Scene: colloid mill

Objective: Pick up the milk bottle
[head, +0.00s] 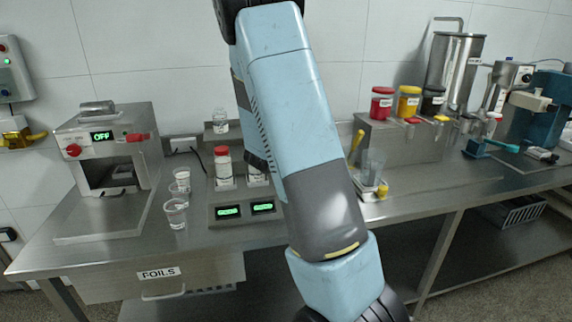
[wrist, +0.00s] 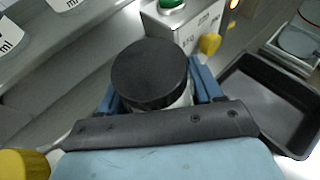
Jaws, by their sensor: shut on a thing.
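In the wrist view, a bottle or jar with a wide round black cap (wrist: 150,75) sits between the blue fingers of my gripper (wrist: 162,100). A small strip of pale body shows under the cap, and the fingers are shut on it. Its label and lower part are hidden, so I cannot tell from the print whether it is the milk bottle. In the head view my arm fills the middle, and my gripper and the held container do not show there.
A grey tray (wrist: 262,105) lies right of my gripper in the wrist view, and a yellow object (wrist: 22,165) is at lower left. Clear cups (head: 175,212), a machine reading OFF (head: 105,150) and lidded jars (head: 382,104) stand on the steel counter.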

